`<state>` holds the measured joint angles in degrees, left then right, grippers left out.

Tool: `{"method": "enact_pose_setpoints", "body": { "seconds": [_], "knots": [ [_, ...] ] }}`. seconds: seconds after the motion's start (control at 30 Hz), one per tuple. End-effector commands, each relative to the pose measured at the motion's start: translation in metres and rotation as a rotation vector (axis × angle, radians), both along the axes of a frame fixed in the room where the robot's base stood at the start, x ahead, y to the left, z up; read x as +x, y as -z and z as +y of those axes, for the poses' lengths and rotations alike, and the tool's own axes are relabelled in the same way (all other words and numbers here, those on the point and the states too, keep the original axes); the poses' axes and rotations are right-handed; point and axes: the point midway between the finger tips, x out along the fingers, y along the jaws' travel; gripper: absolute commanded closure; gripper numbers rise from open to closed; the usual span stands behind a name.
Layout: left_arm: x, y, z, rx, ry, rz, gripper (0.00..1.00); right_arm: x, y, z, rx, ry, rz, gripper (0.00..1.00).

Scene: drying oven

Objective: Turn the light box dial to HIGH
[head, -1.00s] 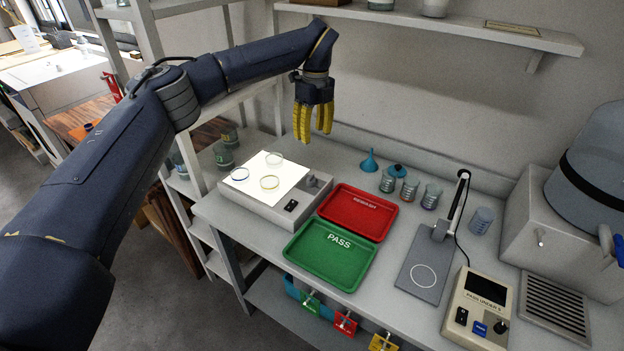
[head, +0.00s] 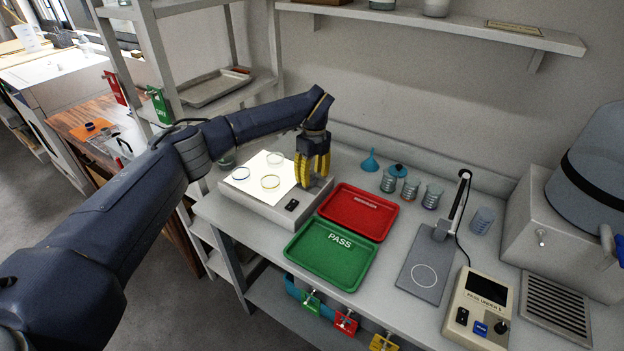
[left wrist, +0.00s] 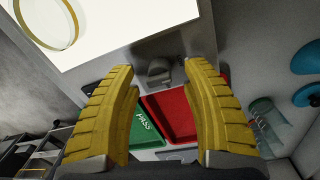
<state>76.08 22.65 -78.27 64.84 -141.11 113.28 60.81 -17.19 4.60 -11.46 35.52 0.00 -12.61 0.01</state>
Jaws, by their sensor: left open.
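The light box (head: 262,208) stands on the left of the bench, with a bright white top panel and a dark rocker switch (head: 291,205) at its front corner. Its grey dial (left wrist: 158,72) shows in the left wrist view, between the two yellow fingertips. In the head view the dial is hidden behind my left gripper (head: 308,186). That gripper is open and points down over the right end of the box, with one finger on each side of the dial in its own view. I cannot tell whether the fingers touch it. My right gripper is not in view.
A red tray (head: 384,231) and a green PASS tray (head: 303,263) lie right of the box. A blue funnel (head: 369,163) and beakers stand behind. A meter (head: 478,308) is at front right.

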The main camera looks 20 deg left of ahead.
Motion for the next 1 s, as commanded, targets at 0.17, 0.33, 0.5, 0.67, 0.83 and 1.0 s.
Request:
{"method": "enact_pose_setpoints", "body": {
  "seconds": [0.17, 0.33, 0.5, 0.67, 0.83, 1.0],
  "knots": [
    [-0.001, 0.012, 0.000, 0.000, -0.001, 0.000, 0.53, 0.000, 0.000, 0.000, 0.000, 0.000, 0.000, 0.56],
    [-0.001, 0.015, 0.000, -0.001, -0.001, -0.001, 0.53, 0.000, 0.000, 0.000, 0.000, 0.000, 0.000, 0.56],
    [0.000, 0.016, 0.001, -0.001, -0.001, -0.001, 0.53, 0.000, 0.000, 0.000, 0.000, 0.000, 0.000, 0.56],
    [-0.001, 0.015, 0.001, 0.000, -0.001, 0.000, 0.58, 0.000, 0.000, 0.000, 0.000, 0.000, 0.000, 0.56],
    [-0.001, 0.015, 0.001, 0.000, -0.001, 0.000, 0.78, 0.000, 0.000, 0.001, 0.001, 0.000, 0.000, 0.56],
    [-0.001, 0.015, 0.001, 0.000, -0.001, 0.000, 0.98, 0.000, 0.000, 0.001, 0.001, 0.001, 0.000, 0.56]
  ]
}}
